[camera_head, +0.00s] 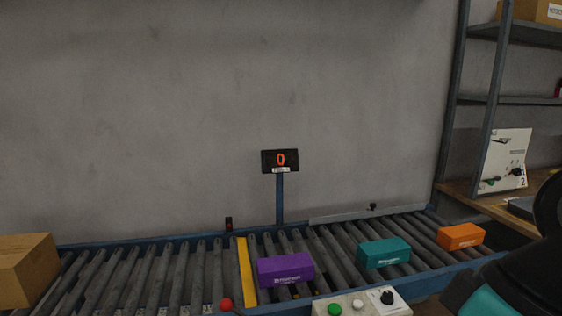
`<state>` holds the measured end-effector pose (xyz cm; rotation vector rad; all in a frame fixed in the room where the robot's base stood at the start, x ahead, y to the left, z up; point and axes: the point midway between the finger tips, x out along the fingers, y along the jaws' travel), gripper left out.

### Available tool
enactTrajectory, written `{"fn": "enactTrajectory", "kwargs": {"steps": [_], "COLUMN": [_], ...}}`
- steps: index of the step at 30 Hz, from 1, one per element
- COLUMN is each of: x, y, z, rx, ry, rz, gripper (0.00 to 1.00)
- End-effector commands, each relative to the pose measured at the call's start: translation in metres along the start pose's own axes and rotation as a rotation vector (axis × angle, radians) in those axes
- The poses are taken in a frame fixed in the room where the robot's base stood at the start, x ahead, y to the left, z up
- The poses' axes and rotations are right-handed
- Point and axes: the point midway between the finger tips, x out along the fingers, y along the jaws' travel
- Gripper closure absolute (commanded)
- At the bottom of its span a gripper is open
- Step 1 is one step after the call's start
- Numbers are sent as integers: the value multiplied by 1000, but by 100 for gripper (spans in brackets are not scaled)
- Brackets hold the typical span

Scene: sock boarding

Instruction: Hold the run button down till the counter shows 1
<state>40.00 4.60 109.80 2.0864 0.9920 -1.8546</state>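The counter (280,160) is a black display on a blue post behind the conveyor, and it shows a red 0. A pale control box (371,309) stands at the bottom edge in front of the conveyor. It carries a green button (334,309), a white button (357,305) and a black knob (387,297). No label naming the run button is readable. My dark arm with a teal part fills the lower right, to the right of the control box. My gripper's fingers do not show.
The roller conveyor (155,272) carries a purple box (286,269), a teal box (384,252), an orange box (460,236) and a cardboard box (25,270). A yellow strip (246,270) crosses the rollers. A red ball-topped knob (226,304) is at the front. A white panel (505,160) stands at right.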

Motion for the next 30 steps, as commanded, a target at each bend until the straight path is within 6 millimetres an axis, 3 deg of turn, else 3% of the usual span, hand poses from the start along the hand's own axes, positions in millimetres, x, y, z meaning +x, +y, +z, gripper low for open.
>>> {"fn": "enactTrajectory", "kwargs": {"steps": [1, 3, 4, 30], "x": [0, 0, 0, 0], "y": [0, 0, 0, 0], "z": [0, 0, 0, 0], "rx": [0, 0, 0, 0], "ry": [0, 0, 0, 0], "rz": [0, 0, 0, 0], "gripper": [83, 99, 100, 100]}}
